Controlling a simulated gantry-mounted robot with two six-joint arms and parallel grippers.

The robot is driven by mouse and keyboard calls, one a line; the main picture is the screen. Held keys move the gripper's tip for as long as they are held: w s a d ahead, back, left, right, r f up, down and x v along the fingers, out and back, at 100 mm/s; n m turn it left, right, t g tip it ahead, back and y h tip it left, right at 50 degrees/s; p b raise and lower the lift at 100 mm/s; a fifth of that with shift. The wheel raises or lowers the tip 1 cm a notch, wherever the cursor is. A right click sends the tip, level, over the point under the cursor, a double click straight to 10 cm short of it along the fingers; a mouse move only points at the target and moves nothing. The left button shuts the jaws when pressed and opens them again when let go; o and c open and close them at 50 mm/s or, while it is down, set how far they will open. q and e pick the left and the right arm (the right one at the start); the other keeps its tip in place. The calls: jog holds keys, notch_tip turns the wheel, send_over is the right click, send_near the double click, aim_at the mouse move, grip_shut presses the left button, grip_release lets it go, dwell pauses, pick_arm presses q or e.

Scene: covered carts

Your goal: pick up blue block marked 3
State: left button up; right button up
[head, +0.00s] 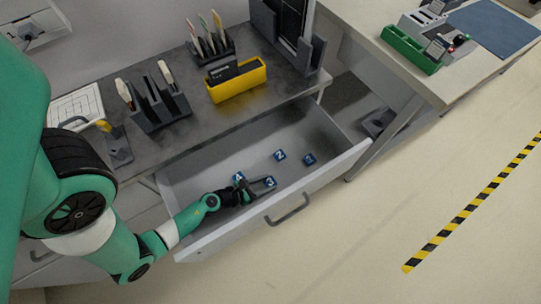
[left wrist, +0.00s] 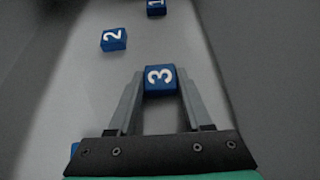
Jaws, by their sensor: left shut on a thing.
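The blue block marked 3 (head: 270,183) is in the open grey drawer (head: 205,240). In the left wrist view the same block (left wrist: 160,79) sits between the two grey fingertips, its white 3 facing the camera. My left gripper (head: 262,184) reaches down into the drawer and is shut on this block, which appears at or close to the drawer floor; any gap beneath it cannot be told. My right gripper is not in view.
A blue block marked 4 (head: 238,177) is close beside my left gripper. Blocks marked 2 (left wrist: 113,39) and 1 (left wrist: 156,7) lie farther along the drawer. The drawer walls surround the gripper. A yellow bin (head: 237,82) stands on the cart above.

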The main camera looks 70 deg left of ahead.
aim_at(266, 184)
pick_arm(q)
grip_shut()
notch_tip(266, 184, up, 10)
jog(key=p, duration=0.9)
